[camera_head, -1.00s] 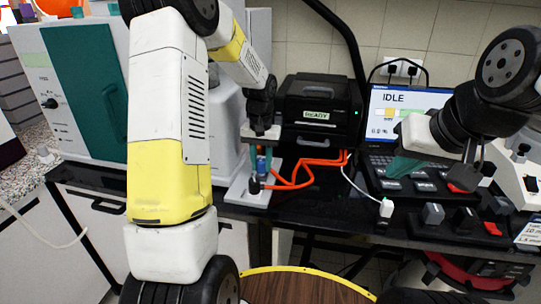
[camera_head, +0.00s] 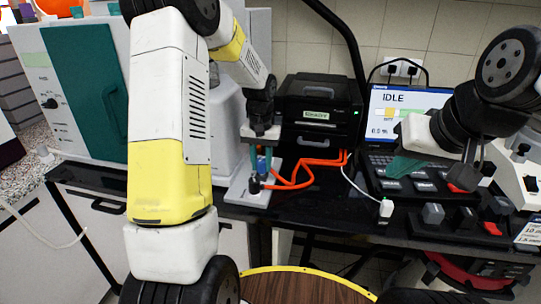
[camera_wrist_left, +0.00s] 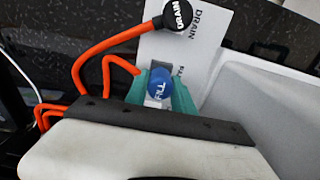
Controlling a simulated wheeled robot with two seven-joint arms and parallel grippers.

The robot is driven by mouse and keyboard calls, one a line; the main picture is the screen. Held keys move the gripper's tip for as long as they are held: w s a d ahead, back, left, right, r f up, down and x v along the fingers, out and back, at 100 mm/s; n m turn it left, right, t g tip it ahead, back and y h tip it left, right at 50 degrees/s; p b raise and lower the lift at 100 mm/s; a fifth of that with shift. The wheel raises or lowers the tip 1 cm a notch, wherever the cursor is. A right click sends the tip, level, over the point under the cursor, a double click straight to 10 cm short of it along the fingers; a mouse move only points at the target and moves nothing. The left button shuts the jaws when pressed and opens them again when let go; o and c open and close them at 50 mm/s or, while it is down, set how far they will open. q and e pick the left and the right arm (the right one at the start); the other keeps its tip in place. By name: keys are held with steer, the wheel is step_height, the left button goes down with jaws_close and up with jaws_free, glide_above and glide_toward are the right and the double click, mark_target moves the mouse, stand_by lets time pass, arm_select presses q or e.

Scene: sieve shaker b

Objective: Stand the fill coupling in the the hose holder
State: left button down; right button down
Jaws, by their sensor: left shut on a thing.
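The fill coupling has a blue cap marked FILL (camera_wrist_left: 161,82) and sits between the teal fingers of my left gripper (camera_wrist_left: 165,92), which is shut on it. In the head view my left gripper (camera_head: 261,159) points down over the white hose holder plate (camera_head: 240,188). The plate also shows in the wrist view (camera_wrist_left: 207,45), with a DRAIN label. The black DRAIN coupling (camera_wrist_left: 178,15) stands at the plate's far end. The gripper body hides the fill coupling's lower end, so I cannot tell whether it is seated. My right gripper (camera_head: 405,166) hangs at the right; its finger gap is unclear.
Orange hoses (camera_head: 310,163) loop right of the holder. Behind are a black box (camera_head: 318,112) and a screen reading IDLE (camera_head: 408,105). Small blocks (camera_head: 433,213) stand at the bench's right front. A teal-doored cabinet (camera_head: 85,90) is at the left.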

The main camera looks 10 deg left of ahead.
mark_target(261, 160)
arm_select(q)
steer(key=shift+f, duration=0.5)
steer(key=c, duration=1)
jaws_free()
steer(key=shift+r, duration=0.15)
step_height(261, 160, up, 7)
steer(key=shift+r, duration=0.3)
